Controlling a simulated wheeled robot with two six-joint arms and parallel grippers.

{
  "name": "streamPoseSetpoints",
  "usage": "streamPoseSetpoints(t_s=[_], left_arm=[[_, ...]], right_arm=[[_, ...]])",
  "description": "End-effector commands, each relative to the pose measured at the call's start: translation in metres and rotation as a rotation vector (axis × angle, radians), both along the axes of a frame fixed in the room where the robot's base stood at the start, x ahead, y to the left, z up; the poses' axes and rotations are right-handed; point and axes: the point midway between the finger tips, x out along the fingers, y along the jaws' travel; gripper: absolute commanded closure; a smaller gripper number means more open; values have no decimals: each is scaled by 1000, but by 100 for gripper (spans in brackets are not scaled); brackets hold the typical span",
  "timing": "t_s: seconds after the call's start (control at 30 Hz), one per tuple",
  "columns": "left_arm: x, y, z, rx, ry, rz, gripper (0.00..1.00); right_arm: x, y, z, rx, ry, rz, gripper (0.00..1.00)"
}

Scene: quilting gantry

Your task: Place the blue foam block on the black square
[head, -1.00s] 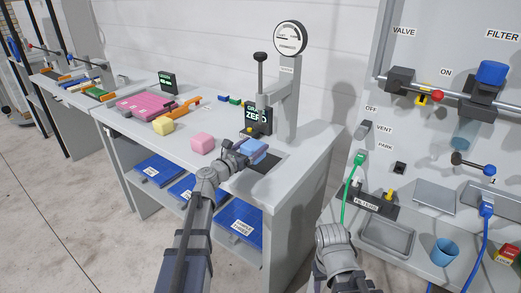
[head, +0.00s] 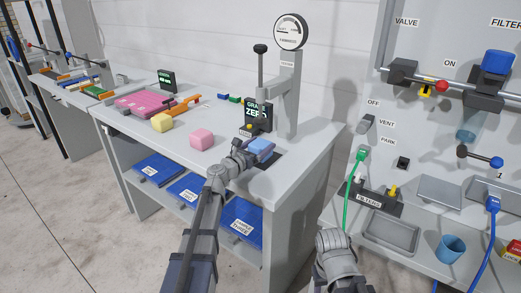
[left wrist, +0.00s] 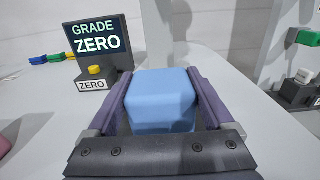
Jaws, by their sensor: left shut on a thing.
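The light blue foam block (head: 261,146) is at the front right part of the bench, below the gauge stand. My left gripper (head: 255,149) is shut on it, and the left wrist view shows the block (left wrist: 163,98) between the two purple-grey fingers. The black square (head: 271,161) shows as a dark patch on the bench just below and right of the block, partly covered by the block and gripper. I cannot tell whether the block touches it. Of my right arm, only a grey link shows at the bottom of the head view; its gripper is out of sight.
The gauge stand (head: 286,100) and the GRADE ZERO display (head: 256,116) stand close behind the block. A pink block (head: 201,139) and a yellow block (head: 162,122) lie to the left. A panel with valves and a tray (head: 392,233) is on the right.

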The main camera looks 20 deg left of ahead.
Motion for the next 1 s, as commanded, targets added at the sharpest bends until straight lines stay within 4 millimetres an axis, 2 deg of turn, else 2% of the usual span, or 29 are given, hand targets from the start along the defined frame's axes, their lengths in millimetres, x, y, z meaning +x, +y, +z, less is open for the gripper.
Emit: streamPoseSetpoints(t_s=[0.27, 0.3, 0.4, 0.77, 1.0], left_arm=[[0, 0, -2, 0, 0, 0, 65], [0, 0, -2, 0, 0, 0, 13], [0, 0, -1, 0, 0, 0, 2], [-3, 1, 3, 0, 0, 1, 0], [-49, 17, 2, 0, 0, 3, 0]], right_arm=[[0, 0, -2, 0, 0, 0, 50], [0, 0, -3, 0, 0, 0, 50], [0, 0, -1, 0, 0, 0, 50], [0, 0, 3, 0, 0, 0, 50], [0, 0, 2, 0, 0, 0, 50]])
